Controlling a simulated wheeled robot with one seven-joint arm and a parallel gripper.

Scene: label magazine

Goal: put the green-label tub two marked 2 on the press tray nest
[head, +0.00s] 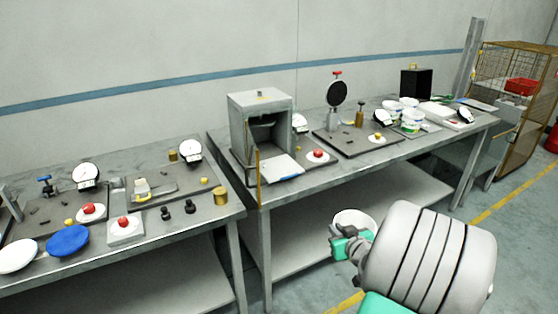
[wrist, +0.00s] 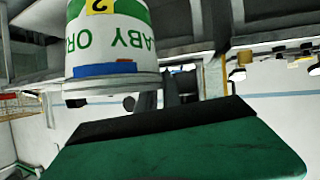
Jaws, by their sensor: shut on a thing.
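My gripper (head: 347,240) is shut on a white tub (head: 355,217) and holds it out in front of the tables, below the level of the tabletop. In the wrist view the tub (wrist: 112,45) shows a green band, lettering that reads upside down, and a yellow patch marked 2. A large green finger of my gripper fills the lower part of that view. A grey box-shaped press (head: 261,105) with an open front stands on the right table. A pale tray (head: 283,167) sticks out at its foot and looks empty. Any nest mark on it is too small to tell.
The right table (head: 330,170) also bears a dark plate with a dial, a red knob (head: 317,156) beside the tray, and several white tubs (head: 411,120) at its right end. The left table (head: 110,260) holds gauges, knobs and a blue disc (head: 68,241).

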